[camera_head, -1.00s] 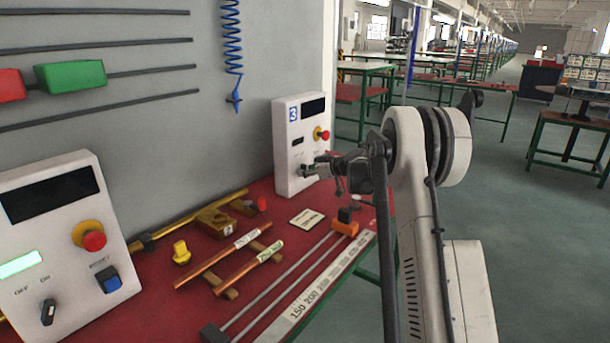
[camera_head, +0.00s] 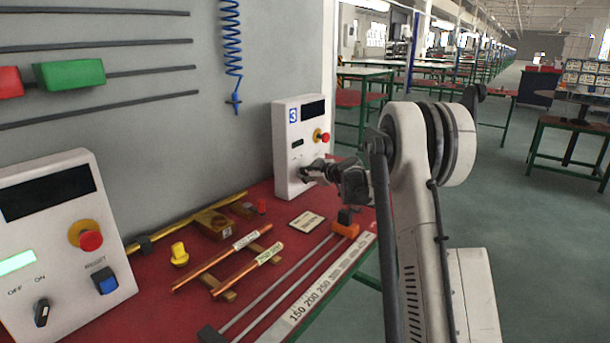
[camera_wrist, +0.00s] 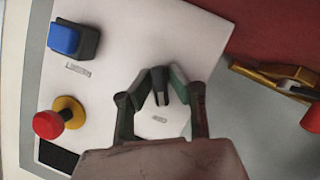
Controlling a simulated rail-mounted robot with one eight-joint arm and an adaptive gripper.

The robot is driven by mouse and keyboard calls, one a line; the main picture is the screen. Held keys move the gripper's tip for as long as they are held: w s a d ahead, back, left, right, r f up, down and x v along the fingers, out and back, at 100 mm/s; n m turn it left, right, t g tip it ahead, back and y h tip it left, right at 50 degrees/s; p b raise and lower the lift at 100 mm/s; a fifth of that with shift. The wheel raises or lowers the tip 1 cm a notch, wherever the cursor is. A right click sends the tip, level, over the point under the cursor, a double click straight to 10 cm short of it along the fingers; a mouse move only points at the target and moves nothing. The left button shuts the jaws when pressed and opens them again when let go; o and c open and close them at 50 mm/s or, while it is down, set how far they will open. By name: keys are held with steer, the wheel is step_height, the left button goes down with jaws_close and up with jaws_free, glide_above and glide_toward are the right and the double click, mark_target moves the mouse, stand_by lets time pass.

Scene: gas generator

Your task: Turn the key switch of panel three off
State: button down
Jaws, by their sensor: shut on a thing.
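Panel three (camera_head: 283,163) is a white upright box with a blue "3" label, a dark display and a red emergency button (camera_head: 318,136) on a yellow base. It stands at the back of the red bench. My gripper (camera_head: 308,173) is at its lower front. In the wrist view the panel face (camera_wrist: 110,50) appears rotated, and my gripper (camera_wrist: 161,92) is shut on the dark key switch (camera_wrist: 160,82). The fingers hide part of the switch, and I cannot read its position. The red button (camera_wrist: 48,124) and a blue button (camera_wrist: 65,39) are to its left.
A similar white panel (camera_head: 50,190) with a lit indicator stands at the near left. Copper rods (camera_head: 215,268), a yellow part (camera_head: 179,254) and a ruler rail (camera_head: 330,285) lie on the red bench (camera_head: 150,310). The aisle to the right is open floor.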

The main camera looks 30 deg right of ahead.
steer(key=c, duration=1.7)
jaws_free()
steer(key=shift+s, duration=0.1)
steer(key=v, duration=1.1)
steer(key=shift+s+d+r, duration=0.1)
steer(key=shift+s+r, duration=0.1)
steer(key=shift+s, duration=0.15)
